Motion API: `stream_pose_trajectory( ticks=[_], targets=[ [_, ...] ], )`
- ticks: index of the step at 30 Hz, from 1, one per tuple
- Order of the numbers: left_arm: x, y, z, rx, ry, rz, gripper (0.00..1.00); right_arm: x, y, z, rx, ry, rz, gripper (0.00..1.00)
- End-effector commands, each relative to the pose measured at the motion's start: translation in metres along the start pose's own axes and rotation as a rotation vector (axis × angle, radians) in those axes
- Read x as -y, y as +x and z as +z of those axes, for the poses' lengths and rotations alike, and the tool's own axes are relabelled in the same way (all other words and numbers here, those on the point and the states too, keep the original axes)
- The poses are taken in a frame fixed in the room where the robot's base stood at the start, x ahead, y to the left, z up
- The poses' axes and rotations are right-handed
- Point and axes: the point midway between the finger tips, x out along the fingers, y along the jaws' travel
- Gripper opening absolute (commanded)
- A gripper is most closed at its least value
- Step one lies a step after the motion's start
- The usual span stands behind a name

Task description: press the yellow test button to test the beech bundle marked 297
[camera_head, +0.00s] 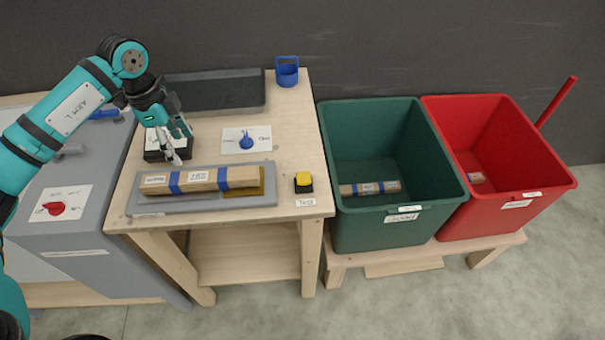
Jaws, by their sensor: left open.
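The beech bundle marked 297 (207,180) lies lengthwise on a grey tray-like plate (205,205) on the wooden table. It is bound with two blue bands and carries white labels. The yellow test button (303,180) sits on a black base at the table's right front, with a "TEST" label before it. My left gripper (180,150) is open and empty, above and behind the bundle's left part, in front of a black device with a white top (155,150). It is left of the button and apart from it. My right gripper is not in view.
A green bin (350,220) holding a banded bundle (370,188) and a red bin (460,215) stand right of the table (300,130). A dark tray (215,92) and a blue holder (287,72) are at the back.

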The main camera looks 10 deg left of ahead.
Motion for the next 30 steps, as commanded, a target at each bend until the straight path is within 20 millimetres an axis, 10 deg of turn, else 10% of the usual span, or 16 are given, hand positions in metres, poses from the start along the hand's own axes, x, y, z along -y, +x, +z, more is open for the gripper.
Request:
stream_pose_trajectory(
  ticks=[11, 26, 30],
  targets=[
    [0.0000, 0.0000, 0.0001, 0.000, 0.000, 0.000, 0.65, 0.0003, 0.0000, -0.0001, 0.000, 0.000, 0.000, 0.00],
    [0.0000, 0.0000, 0.0001, 0.000, 0.000, 0.000, 0.00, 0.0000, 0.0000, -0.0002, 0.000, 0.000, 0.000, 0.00],
    [0.0000, 0.0000, 0.0001, 0.000, 0.000, 0.000, 0.00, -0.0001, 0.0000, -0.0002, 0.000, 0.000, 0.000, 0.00]
  ],
)
